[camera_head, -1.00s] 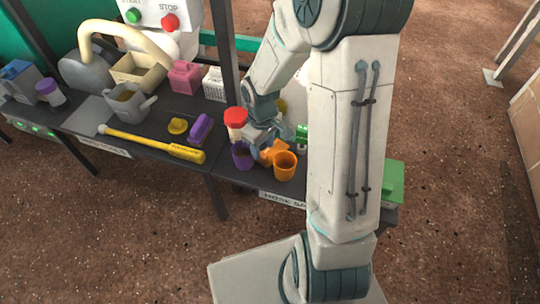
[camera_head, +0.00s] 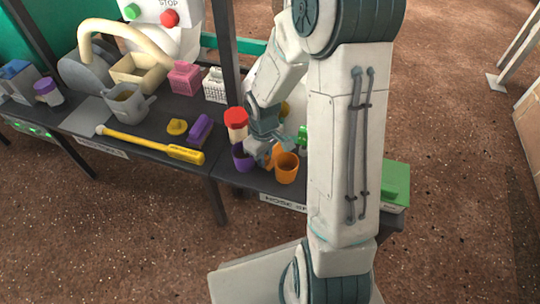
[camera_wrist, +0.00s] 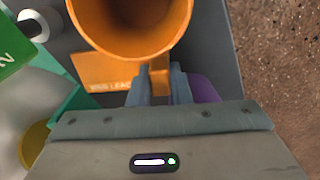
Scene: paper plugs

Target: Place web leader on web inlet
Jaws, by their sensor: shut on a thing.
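The orange web leader, with a "WEB LEAD" label (camera_wrist: 105,84) in the wrist view, is at my gripper (camera_wrist: 160,86). My gripper is shut on an upright orange part just below the rim of a round, open orange cup (camera_wrist: 130,28). In the head view my gripper (camera_head: 264,150) is low over the right table, between a purple cup (camera_head: 242,157) and the orange cup (camera_head: 286,168). I cannot tell whether the orange cup and the held part are one piece. I cannot make out a web inlet.
A red-topped container (camera_head: 236,124) stands close behind the purple cup. A green box (camera_head: 396,186) is at the table's right end. A yellow-handled bar (camera_head: 150,144), a purple block (camera_head: 199,129) and a grey pitcher (camera_head: 128,103) are on the left table.

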